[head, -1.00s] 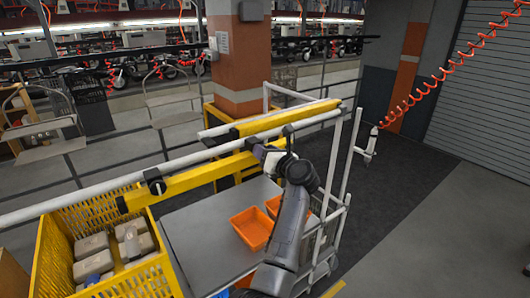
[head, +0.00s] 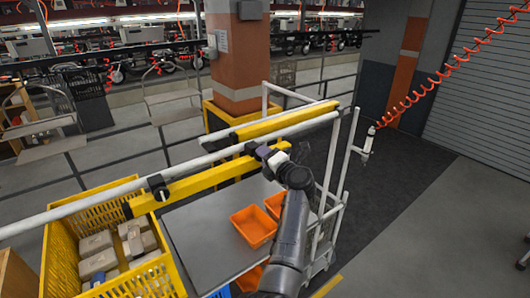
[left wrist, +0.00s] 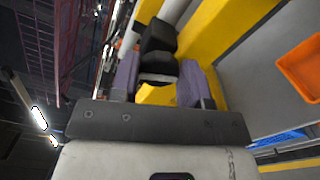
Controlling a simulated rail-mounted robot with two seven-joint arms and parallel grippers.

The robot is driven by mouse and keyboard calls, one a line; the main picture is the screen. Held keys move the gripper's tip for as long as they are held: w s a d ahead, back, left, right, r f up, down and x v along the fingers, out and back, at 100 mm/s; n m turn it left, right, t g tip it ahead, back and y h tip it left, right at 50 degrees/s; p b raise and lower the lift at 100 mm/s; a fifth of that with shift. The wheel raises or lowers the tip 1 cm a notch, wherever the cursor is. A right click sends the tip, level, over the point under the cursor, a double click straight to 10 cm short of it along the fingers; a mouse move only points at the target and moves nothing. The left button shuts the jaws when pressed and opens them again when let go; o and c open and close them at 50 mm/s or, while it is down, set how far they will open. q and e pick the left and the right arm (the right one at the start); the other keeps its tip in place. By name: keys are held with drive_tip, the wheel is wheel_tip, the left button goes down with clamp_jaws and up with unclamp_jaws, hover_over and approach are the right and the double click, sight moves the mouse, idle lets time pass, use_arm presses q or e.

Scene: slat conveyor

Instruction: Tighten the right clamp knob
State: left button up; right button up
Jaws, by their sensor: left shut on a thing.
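A yellow bar (head: 198,183) hangs along a white rail (head: 105,198), with a black clamp near each end of its near section. The left clamp (head: 157,187) is clear of my arm. My left gripper (head: 264,153) is at the right clamp (head: 251,147) and partly covers it. In the left wrist view, the purple fingers of my left gripper (left wrist: 160,80) stand on either side of the black right clamp knob (left wrist: 157,42), shut on it. The knob's grasped part is partly hidden. My right gripper is not in view.
A yellow crate (head: 62,262) with grey boxes stands at the lower left. Orange bins (head: 252,227) sit on a grey table (head: 195,235) under the rail. A white frame (head: 335,185) stands right of my arm. A red coiled hose (head: 430,82) hangs at the right.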

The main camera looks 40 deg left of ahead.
use_arm(q)
drive_tip(key=m+p, duration=0.2)
drive_tip(key=m, duration=0.1)
drive_tip(key=shift+f+m, duration=0.1)
drive_tip(key=shift+m, duration=0.3)
idle(0.3)
drive_tip(key=o, duration=0.9)
